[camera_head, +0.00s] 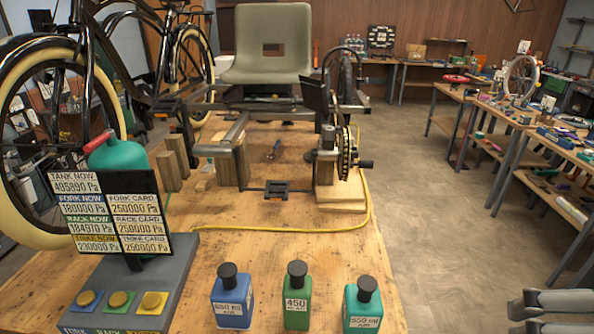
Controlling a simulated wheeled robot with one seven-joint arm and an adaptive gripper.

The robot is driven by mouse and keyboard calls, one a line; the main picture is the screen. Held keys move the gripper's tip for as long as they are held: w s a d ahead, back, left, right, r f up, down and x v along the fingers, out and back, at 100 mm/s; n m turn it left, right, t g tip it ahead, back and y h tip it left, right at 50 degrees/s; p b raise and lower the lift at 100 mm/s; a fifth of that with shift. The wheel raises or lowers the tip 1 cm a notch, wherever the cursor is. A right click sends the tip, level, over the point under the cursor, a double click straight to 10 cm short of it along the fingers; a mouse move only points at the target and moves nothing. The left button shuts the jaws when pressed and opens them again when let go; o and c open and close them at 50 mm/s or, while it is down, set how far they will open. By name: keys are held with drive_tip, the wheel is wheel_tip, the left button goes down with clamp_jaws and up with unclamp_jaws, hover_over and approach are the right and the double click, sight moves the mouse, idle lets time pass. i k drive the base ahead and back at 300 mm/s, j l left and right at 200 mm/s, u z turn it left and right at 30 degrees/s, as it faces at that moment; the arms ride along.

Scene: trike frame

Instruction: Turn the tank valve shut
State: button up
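A teal tank (118,157) stands at the left on the wooden bench, behind a black readout board (112,216). A red handle (97,142) sits at its top left and appears to be its valve. The board hides much of the tank, and how far the valve is turned cannot be told. The board's top line reads TANK NOW 495890 Pa. My gripper (524,315) shows only partly at the bottom right corner, far from the tank. Its two grey fingers point left, look apart, and nothing shows between them.
Blue, green and teal bottles stand along the bench (255,262) front. A yellow hose (300,231) runs across it. The trike frame with its grey seat (268,62) fills the back. The floor (440,215) at right is clear.

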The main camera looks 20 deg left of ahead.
sight(110, 134)
drive_tip(key=u, duration=1.8)
drive_tip(key=i+j, duration=0.1)
drive_tip(key=j, duration=0.35)
drive_tip(key=i+j, duration=0.1)
drive_tip(key=j, duration=0.3)
drive_tip(key=i+j+z, duration=0.1)
drive_tip(key=j, duration=0.35)
drive_tip(key=i+j, duration=0.1)
drive_tip(key=j, duration=0.3)
